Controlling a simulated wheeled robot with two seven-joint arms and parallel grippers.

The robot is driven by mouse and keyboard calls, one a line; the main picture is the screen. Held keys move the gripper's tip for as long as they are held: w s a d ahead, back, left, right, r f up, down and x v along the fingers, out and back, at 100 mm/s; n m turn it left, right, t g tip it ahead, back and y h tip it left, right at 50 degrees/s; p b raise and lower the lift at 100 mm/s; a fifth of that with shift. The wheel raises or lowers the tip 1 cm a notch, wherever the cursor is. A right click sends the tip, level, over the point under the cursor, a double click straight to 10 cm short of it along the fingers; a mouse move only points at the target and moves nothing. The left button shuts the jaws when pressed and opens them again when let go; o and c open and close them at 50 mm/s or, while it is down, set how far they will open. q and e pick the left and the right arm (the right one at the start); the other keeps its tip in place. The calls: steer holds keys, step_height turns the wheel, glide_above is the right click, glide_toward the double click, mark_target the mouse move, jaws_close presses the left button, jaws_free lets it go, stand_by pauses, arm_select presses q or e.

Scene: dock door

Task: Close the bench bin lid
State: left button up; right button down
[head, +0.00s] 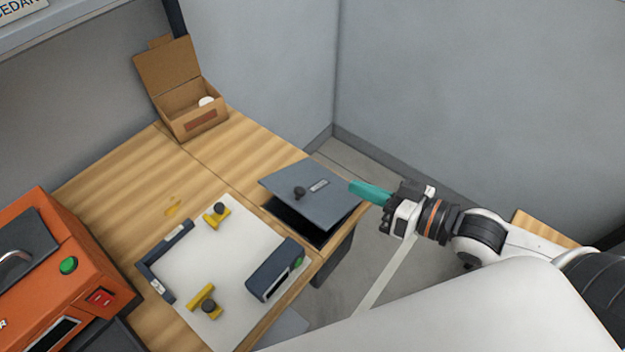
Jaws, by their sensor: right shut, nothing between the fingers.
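The bench bin lid (326,200) is a grey-blue panel with a black knob (299,193) and a small label. It is tilted partly open, with a dark gap under its near edge. The bin (334,263) is set at the right edge of the wooden bench, and its inside is mostly hidden by the lid. My right gripper (356,188) has teal fingers, is shut and empty, and points left close to the lid's right corner. I cannot tell whether it touches the lid. My left gripper is not in view.
A white mat (230,250) near the bin holds yellow clamps (217,214) and a dark block (275,270). An open cardboard box (195,108) stands at the back, an orange machine (60,265) at the left. Grey walls (450,90) close off the back and right.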

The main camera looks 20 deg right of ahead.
steer(key=p, duration=0.2)
glide_above(311, 203)
steer(key=w+d, duration=0.1)
steer(key=d, duration=0.1)
steer(key=shift+a+f, duration=0.15)
steer(key=shift+f, duration=0.7)
steer(key=f, duration=0.1)
steer(key=a+f, duration=0.1)
steer(key=shift+s+f, duration=0.2)
steer(key=shift+f, duration=0.15)
steer(key=shift+s+a+f, duration=0.15)
steer(key=shift+s+f, duration=0.05)
steer(key=shift+f, duration=0.5)
steer(key=shift+s+a+f+p, duration=0.1)
steer(key=shift+a+f+p, duration=0.15)
steer(key=shift+f+p, duration=0.1)
step_height(311, 203, down, 6)
steer(key=s+a+n+h+b, duration=0.1)
steer(key=a+n, duration=0.1)
steer(key=n, duration=0.2)
steer(key=shift+s+a+f+t, duration=0.2)
steer(key=shift+s+a+t, duration=0.1)
steer(key=shift+s+a, duration=0.1)
steer(key=shift+r, duration=0.1)
